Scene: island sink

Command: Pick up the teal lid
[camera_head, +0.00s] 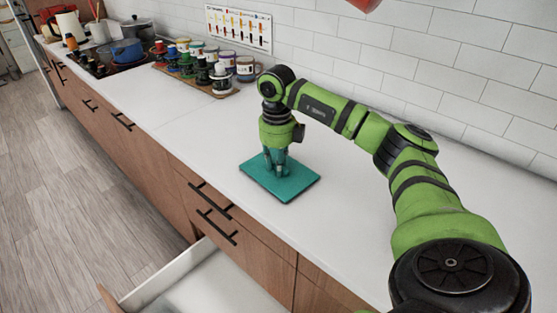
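The teal lid (294,187) is a flat, square-cornered plate lying on the white counter in the middle of the head view. My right gripper (277,172) points straight down over it, with its fingertips at or just above the lid's upper surface, towards its far side. The fingers look close together, but the small size hides whether they are shut or hold any part of the lid. My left gripper does not show.
An open drawer (205,285) sticks out below the counter's front edge. Several mugs and jars (221,82) stand on a board farther back, with a blue pot (127,51) beyond. The counter (195,128) left of the lid is clear. A tiled wall (455,75) runs behind.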

